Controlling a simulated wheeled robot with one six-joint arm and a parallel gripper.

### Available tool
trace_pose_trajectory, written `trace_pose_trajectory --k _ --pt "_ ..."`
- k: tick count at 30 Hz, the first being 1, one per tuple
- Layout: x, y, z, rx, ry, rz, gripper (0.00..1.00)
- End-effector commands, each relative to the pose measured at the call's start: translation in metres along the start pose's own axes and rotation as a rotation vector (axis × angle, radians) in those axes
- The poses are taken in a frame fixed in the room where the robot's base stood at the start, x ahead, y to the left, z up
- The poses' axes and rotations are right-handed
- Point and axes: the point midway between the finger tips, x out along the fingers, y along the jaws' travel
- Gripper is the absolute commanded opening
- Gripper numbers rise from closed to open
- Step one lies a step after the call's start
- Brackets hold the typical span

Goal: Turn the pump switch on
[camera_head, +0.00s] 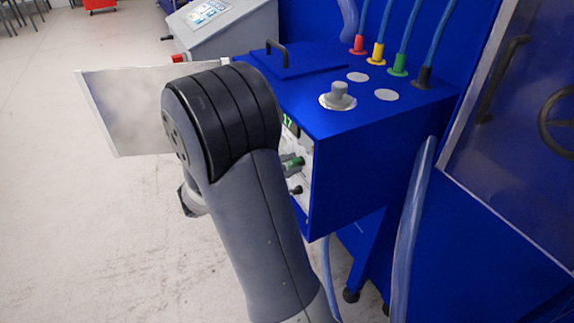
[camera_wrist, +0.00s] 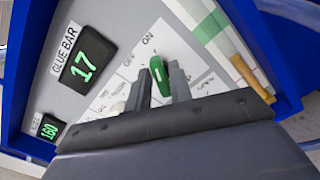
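The green switch knob (camera_wrist: 158,72) is on a pale panel in the wrist view, below the printed word ON. The fingers of my gripper (camera_wrist: 161,84) stand one on each side of the knob, close to it. I cannot tell whether they press on it. In the head view, my grey and black arm hides most of the panel and the gripper. The green knob (camera_head: 295,162) shows there just right of the arm, on the side of the blue machine (camera_head: 380,150).
A small black knob (camera_head: 296,190) sits below the green one. A grey knob (camera_head: 340,95) and coloured hose fittings (camera_head: 378,55) are on the machine's top. A hose (camera_head: 410,230) hangs at the right.

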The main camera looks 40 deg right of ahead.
Motion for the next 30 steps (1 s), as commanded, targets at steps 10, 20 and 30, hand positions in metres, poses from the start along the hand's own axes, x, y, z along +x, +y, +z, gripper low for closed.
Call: trace_pose_trajectory --k 10,20,30 --pt "0.0 0.0 0.0 -0.001 0.0 0.0 0.34" --pt "-0.031 0.0 -0.001 -0.001 0.002 0.005 0.34" --pt "-0.091 0.0 -0.001 -0.001 0.002 0.004 0.34"
